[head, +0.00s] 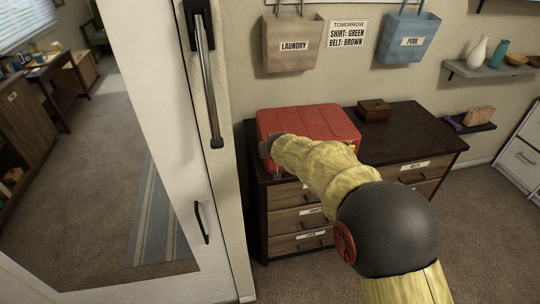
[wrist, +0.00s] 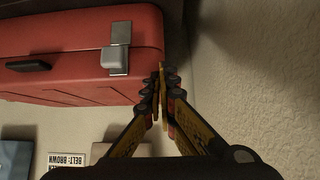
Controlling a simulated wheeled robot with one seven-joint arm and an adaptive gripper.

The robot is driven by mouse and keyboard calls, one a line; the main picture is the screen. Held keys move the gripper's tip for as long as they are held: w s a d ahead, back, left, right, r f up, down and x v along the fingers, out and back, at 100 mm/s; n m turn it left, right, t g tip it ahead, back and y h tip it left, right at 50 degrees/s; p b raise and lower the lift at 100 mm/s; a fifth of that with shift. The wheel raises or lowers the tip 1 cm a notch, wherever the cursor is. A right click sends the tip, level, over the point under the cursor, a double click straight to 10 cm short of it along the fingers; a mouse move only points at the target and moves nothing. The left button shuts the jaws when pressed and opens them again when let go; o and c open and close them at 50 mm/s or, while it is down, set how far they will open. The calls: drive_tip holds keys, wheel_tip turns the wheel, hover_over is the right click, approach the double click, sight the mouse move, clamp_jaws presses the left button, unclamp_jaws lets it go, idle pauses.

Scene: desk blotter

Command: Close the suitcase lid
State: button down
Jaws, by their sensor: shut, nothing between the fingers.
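The red suitcase (head: 310,121) lies on the left part of the dark dresser in the head view, its lid down and roughly level. In the wrist view the red suitcase (wrist: 50,35) shows a dark handle (wrist: 28,66) and a metal latch (wrist: 118,52) by the seam. Lid and base look together there; a small gap cannot be ruled out. My gripper (head: 266,150) is at the suitcase's front left corner, partly hidden by my arm. In the wrist view my gripper (wrist: 161,72) is shut and empty, its tips beside the suitcase's edge; contact cannot be told.
The dresser (head: 420,135) carries a small brown box (head: 374,110) right of the suitcase. A white door (head: 160,130) with a long metal handle (head: 205,90) stands close on the left. Wall pockets and a sign hang above. Carpet is free at right.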

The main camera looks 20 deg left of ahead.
wheel_tip(320, 180, up, 4)
drive_tip(key=p, duration=0.3)
drive_tip(key=s+d+f+b, duration=0.3)
drive_tip(key=s+d, duration=0.2)
drive_tip(key=s, duration=0.2)
drive_tip(key=shift+s+d+f, duration=0.15)
drive_tip(key=shift+s, duration=0.2)
drive_tip(key=s+d+f+n+g+h, duration=0.1)
drive_tip(key=s+d+f+h, duration=0.1)
drive_tip(key=s+d+f, duration=0.3)
drive_tip(key=s+d+g+h, duration=0.1)
drive_tip(key=s+d+h, duration=0.15)
drive_tip(key=d, duration=0.45)
drive_tip(key=s+d+r+m, duration=0.2)
drive_tip(key=s+d+r, duration=0.4)
drive_tip(key=d, duration=0.5)
drive_tip(key=s+d+r+m+p, duration=0.1)
drive_tip(key=s+d+r+m, duration=0.2)
drive_tip(key=s+d+r, duration=0.3)
drive_tip(key=s+d+r+m+h, duration=0.1)
drive_tip(key=s+d+r+m, duration=0.2)
drive_tip(key=s+d, duration=0.9)
drive_tip(key=d+r, duration=0.3)
drive_tip(key=d, duration=0.3)
drive_tip(key=shift+r+p, duration=0.25)
drive_tip(key=shift+p, duration=0.15)
